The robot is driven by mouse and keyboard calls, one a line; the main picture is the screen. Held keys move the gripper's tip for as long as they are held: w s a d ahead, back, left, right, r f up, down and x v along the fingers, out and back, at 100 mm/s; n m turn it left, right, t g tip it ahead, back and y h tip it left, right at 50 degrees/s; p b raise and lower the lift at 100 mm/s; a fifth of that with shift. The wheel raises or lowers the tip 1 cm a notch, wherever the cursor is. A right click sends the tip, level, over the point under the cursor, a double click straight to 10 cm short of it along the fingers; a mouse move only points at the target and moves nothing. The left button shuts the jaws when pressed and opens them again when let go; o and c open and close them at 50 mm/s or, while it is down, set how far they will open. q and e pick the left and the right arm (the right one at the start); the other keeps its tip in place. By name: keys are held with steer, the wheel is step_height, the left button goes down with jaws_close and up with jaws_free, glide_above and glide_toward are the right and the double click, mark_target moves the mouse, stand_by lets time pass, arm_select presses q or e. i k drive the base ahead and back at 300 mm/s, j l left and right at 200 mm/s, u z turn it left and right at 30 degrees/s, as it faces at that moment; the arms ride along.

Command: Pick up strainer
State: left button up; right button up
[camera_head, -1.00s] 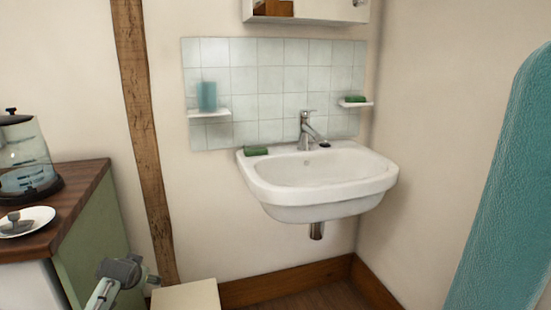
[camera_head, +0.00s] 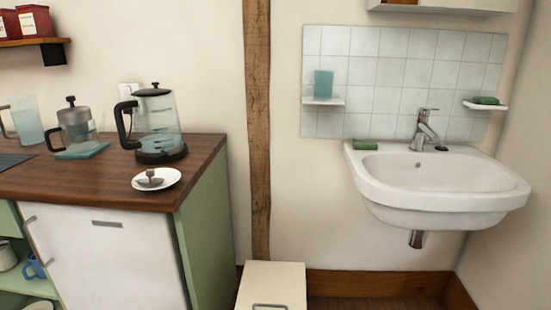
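A small grey metal item (camera_head: 150,180), which looks like the strainer, lies on a white saucer (camera_head: 171,184). The saucer sits near the front right corner of the wooden counter (camera_head: 95,184), in front of the glass kettle. The item is small, so its exact shape is hard to tell. Neither of my grippers shows in the head view.
A glass kettle (camera_head: 157,124), a lidded glass pot (camera_head: 76,130) and a clear jug (camera_head: 25,120) stand on the counter. A white sink (camera_head: 435,190) hangs on the wall at right. A pale box-like unit (camera_head: 271,283) stands on the floor beside the counter.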

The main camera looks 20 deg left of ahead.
mark_target(150, 181)
steer(key=u, duration=1.4)
